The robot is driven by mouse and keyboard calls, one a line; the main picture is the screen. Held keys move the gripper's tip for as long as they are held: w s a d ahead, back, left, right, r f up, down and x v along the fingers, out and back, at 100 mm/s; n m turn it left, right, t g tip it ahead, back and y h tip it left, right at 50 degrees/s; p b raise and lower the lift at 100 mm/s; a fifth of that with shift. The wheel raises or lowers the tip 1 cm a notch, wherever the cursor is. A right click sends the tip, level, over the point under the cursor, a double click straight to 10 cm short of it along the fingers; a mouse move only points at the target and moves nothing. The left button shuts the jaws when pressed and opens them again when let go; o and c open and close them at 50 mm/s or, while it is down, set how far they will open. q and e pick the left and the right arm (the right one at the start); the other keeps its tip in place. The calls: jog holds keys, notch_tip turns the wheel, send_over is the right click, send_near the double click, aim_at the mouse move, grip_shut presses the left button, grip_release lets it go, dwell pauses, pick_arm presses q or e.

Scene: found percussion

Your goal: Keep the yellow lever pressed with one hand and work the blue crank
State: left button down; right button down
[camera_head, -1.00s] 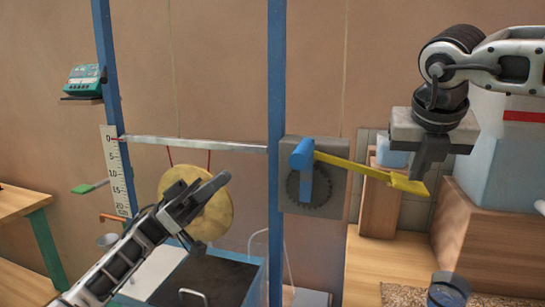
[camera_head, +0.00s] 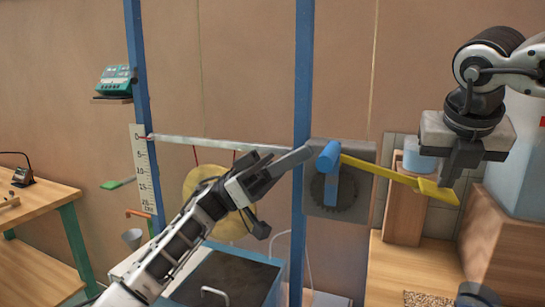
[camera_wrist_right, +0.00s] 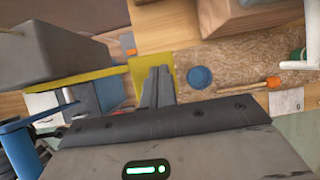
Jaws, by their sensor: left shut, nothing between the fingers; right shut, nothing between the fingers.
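The yellow lever (camera_head: 385,172) slopes down to the right from a grey box (camera_head: 362,190) to a flat paddle. My right gripper (camera_head: 450,178) is shut, with its fingertips at the paddle; I cannot tell whether they press on it. In the right wrist view, the shut fingers (camera_wrist_right: 158,85) overlap the yellow paddle (camera_wrist_right: 137,72). The blue crank (camera_head: 331,188) is on the front of the box, its handle at the top and its arm hanging down over a dark toothed wheel. My left gripper (camera_head: 306,153) is shut and empty, its tip just left of the crank handle, contact unclear.
A blue post (camera_head: 303,60) stands just left of the box, behind my left fingers. A round brass gong (camera_head: 193,184) hangs under a metal bar (camera_head: 195,142), partly hidden by my left arm. A wooden block (camera_head: 405,208) stands below the lever.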

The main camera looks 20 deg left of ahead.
pick_arm(q)
jog(key=shift+d, duration=0.35)
